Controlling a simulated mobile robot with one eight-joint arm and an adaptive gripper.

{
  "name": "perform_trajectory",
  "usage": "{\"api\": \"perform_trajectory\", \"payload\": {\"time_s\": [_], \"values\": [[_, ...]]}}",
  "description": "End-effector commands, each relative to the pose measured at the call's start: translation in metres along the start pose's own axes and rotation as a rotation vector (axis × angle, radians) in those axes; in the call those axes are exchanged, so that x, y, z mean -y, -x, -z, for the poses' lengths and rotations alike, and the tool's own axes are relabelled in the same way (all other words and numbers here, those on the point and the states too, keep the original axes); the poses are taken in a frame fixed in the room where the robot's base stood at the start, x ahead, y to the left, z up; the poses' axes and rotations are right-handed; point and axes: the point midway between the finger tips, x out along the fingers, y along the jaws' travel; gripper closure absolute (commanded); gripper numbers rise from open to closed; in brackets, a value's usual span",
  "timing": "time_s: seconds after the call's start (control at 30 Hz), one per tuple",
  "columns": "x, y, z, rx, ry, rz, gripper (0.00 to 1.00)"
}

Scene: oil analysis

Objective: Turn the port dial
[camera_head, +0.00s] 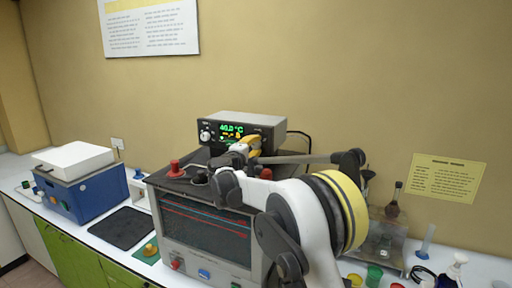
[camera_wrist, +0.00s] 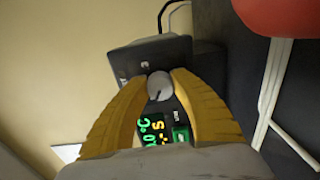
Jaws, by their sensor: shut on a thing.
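A grey and black control box (camera_head: 268,121) with a lit green display (camera_head: 231,128) stands on top of a larger machine. In the wrist view, a round pale grey dial (camera_wrist: 160,86) with a pointer line sits on the box's dark front, beside the display (camera_wrist: 151,132). My gripper (camera_wrist: 164,82) has its two yellow fingers on either side of this dial, shut on it. In the head view, my gripper (camera_head: 246,144) is at the box's front, right of the display, and hides the dial. Another white knob (camera_head: 205,135) is left of the display.
The larger machine (camera_head: 205,236) has a red knob (camera_head: 175,168) on top. A red rounded object (camera_wrist: 282,14) is close at the wrist view's upper right. A blue device (camera_head: 75,190) stands left. Small cups (camera_head: 374,275) and glassware (camera_head: 393,205) stand right.

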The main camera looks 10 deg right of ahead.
Motion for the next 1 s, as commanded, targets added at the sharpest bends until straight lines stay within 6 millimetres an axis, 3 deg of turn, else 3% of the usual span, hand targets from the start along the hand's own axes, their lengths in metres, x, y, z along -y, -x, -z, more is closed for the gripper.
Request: {"api": "perform_trajectory", "payload": {"time_s": [0.43,0.47,0.53,0.87,1.0], "values": [[0.0,-0.001,-0.001,0.002,0.012,0.0,1.0],[0.0,-0.001,-0.001,0.002,0.012,0.0,0.69],[0.0,0.0,-0.001,0.001,0.012,0.0,0.47],[0.0,0.002,0.0,0.0,0.011,0.0,0.46],[-0.001,0.017,0.001,-0.001,0.011,0.0,0.46]]}}
